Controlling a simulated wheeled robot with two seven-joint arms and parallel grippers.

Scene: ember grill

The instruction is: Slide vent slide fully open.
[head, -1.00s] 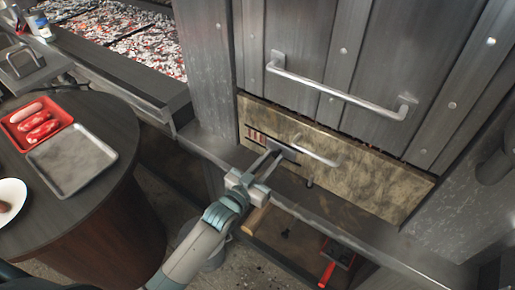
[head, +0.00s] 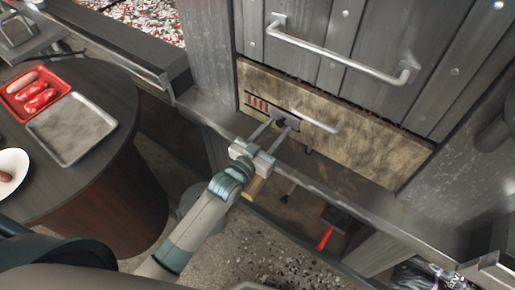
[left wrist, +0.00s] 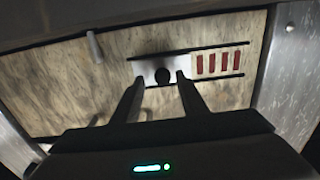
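The vent slide is a small metal plate (left wrist: 150,66) with a round black knob (left wrist: 162,77), set in a slot in the tan speckled panel. In the left wrist view, several red openings (left wrist: 219,63) show uncovered to the right of the plate; in the head view they lie left of it (head: 257,103). My left gripper (head: 277,126) is open in front of the slide. In the left wrist view its two fingers (left wrist: 158,84) are spread with the knob between them, with gaps visible on both sides. My right gripper is not in view.
A fixed bar handle (head: 316,121) projects from the panel close right of my left gripper. A larger door handle (head: 340,55) is above. A metal ledge (head: 330,190) runs below the panel. A round table (head: 100,165) with trays stands at the left.

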